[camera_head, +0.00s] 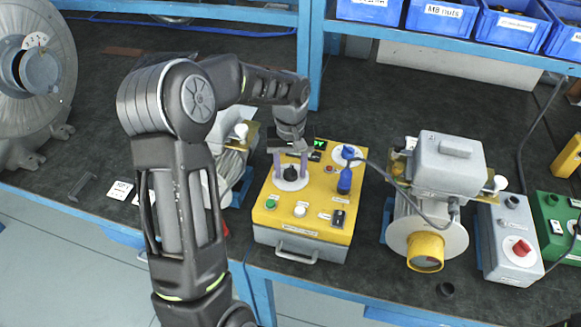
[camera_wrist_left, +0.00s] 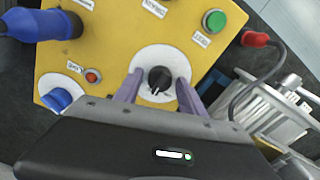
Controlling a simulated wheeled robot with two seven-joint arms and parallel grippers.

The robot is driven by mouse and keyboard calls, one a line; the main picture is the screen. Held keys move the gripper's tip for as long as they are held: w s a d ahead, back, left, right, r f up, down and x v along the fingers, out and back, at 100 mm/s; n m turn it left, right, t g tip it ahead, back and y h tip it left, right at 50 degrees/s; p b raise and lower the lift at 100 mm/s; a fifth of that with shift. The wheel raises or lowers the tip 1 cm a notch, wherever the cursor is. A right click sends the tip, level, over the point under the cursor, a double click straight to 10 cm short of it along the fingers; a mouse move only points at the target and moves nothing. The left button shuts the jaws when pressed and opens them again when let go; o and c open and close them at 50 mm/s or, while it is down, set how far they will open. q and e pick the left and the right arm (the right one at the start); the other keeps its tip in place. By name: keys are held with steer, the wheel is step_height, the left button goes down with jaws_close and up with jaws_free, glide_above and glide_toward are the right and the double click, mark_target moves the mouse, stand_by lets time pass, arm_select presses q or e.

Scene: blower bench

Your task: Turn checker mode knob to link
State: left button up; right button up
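The checker is a yellow-topped box (camera_head: 318,213) on the bench. Its black mode knob (camera_head: 291,173) sits on a white round dial near the box's left side. In the left wrist view the knob (camera_wrist_left: 159,79) stands on the dial (camera_wrist_left: 172,57), its light pointer mark toward the gripper. My left gripper (camera_head: 291,170) reaches down over the dial. Its two purple fingers (camera_wrist_left: 157,88) are open, one on each side of the knob, with a gap visible around it. The dial's lettering is too small to read. My right gripper is not in view.
A blue plug (camera_head: 345,180) stands on the checker's right, its cable running to a grey blower motor (camera_head: 448,165). Green (camera_head: 271,202) and white buttons and a switch lie at the checker's front. A grey box with a red knob (camera_head: 521,247) stands farther right. Blue bins line the back shelf.

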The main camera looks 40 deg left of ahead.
arm_select(q)
jaws_close()
steer(key=shift+n+b, duration=0.3)
steer(key=shift+n, duration=0.1)
steer(key=shift+n+b, duration=0.35)
steer(key=shift+n, duration=0.15)
steer(key=shift+n+b, duration=0.55)
steer(key=shift+n, duration=0.65)
steer(key=n, duration=0.2)
steer(key=shift+n+b, duration=0.3)
steer(key=shift+n, duration=1.6)
